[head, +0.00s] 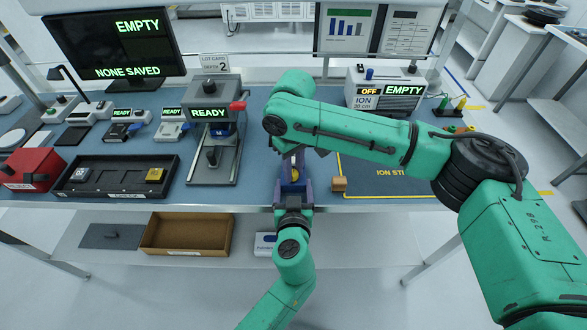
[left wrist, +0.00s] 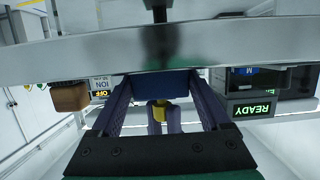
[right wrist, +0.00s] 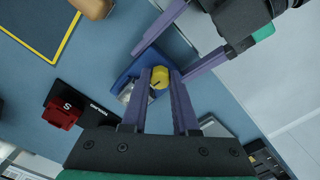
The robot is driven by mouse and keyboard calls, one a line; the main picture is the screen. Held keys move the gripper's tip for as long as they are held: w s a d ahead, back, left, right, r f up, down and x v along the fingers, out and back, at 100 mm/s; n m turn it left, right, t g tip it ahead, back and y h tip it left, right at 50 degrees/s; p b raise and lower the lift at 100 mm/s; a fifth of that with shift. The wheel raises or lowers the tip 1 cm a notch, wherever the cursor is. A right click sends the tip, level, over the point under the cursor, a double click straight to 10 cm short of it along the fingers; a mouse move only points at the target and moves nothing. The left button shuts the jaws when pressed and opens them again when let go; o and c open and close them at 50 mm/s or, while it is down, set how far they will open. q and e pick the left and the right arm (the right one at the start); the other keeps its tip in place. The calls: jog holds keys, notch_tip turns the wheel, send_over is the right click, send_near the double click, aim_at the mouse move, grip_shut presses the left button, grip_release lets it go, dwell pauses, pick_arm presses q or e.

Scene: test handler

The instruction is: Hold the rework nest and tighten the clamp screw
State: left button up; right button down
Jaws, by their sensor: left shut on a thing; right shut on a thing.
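The blue rework nest (right wrist: 135,68) sits on the bench top; in the left wrist view its blue edge (left wrist: 150,84) shows between the fingers. My left gripper (left wrist: 158,94) is shut on the nest from the front edge of the bench. The yellow clamp screw knob (right wrist: 159,77) stands on the nest. My right gripper (right wrist: 160,82) is shut on this knob from above. The knob also shows in the head view (head: 294,176), close between both grippers. Most of the nest is hidden by the fingers there.
A small brown block (head: 339,184) lies just right of the nest, beside the yellow-outlined ion area (head: 390,186). A grey station marked READY (head: 209,112) stands to the left. A black tray (head: 115,176) is farther left. A red item marked S (right wrist: 62,112) lies near the nest.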

jog(key=m, duration=0.8)
jog(key=shift+m, duration=0.4)
pick_arm(q)
jog(key=shift+f, duration=0.1)
pick_arm(e)
jog(key=m, duration=0.4)
jog(key=shift+r+m, duration=0.1)
jog(key=shift+m, duration=2)
jog(key=c, duration=0.9)
grip_release()
